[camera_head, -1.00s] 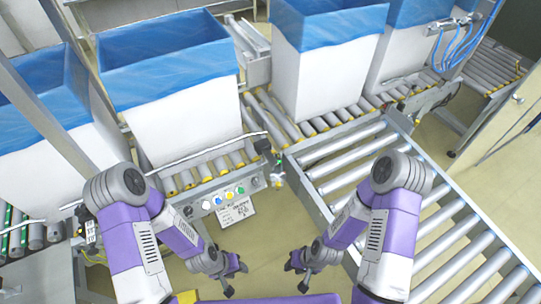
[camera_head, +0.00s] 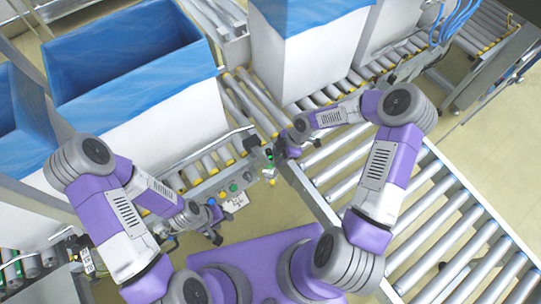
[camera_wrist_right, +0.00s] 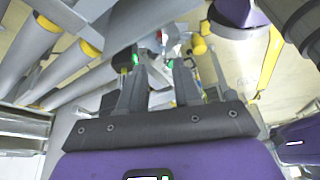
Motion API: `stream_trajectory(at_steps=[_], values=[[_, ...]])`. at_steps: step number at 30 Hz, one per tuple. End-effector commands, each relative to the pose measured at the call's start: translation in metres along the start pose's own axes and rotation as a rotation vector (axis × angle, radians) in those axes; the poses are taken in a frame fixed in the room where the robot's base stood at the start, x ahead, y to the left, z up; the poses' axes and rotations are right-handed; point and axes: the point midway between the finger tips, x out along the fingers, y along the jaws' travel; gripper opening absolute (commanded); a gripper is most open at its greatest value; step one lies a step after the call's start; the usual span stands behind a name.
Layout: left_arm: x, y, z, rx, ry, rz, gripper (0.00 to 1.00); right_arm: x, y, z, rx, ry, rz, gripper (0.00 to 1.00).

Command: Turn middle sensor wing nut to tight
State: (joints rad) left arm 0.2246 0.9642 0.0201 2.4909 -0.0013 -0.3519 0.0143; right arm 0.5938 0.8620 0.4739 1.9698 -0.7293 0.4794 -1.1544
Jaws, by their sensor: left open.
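The middle sensor (camera_head: 268,154), a small dark unit with a green light, sits at the corner between the two roller conveyors in the head view. A yellow-tipped part hangs below it. Its wing nut is too small to tell apart. My right gripper (camera_head: 280,150) is right beside the sensor. In the right wrist view the fingers of my right gripper (camera_wrist_right: 157,68) are apart, pointing at a cluster of small parts with green lights. I cannot tell whether they touch it. My left gripper (camera_head: 216,222) is open and empty, near the button panel.
The button panel (camera_head: 222,197) with coloured buttons and a white label is on the near conveyor's side. White boxes with blue liners (camera_head: 140,95) stand on the conveyors behind. An empty roller conveyor (camera_head: 440,210) lies to the right.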

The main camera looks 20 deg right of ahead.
Motion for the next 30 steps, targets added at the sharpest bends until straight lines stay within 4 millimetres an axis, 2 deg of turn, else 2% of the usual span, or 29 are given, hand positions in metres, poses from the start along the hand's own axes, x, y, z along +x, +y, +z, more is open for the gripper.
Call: stream_trajectory(at_steps=[6,12,16,24,30], values=[[0.010,-0.004,0.000,-0.001,-0.001,0.000,0.48,0.037,-0.001,-0.001,-0.001,0.003,-0.003,0.33],[0.015,-0.006,-0.001,-0.001,0.000,0.000,0.48,0.063,-0.001,-0.001,0.002,0.002,-0.003,0.33],[0.016,-0.006,-0.001,-0.001,0.000,0.000,0.48,0.070,0.000,-0.001,0.003,0.002,0.000,0.33],[0.015,-0.006,-0.001,0.000,0.000,0.000,0.48,0.070,-0.001,-0.001,0.003,0.002,0.000,0.33],[0.015,-0.006,-0.001,0.000,0.000,0.000,0.48,0.070,-0.001,-0.001,0.004,0.002,0.000,0.02]])
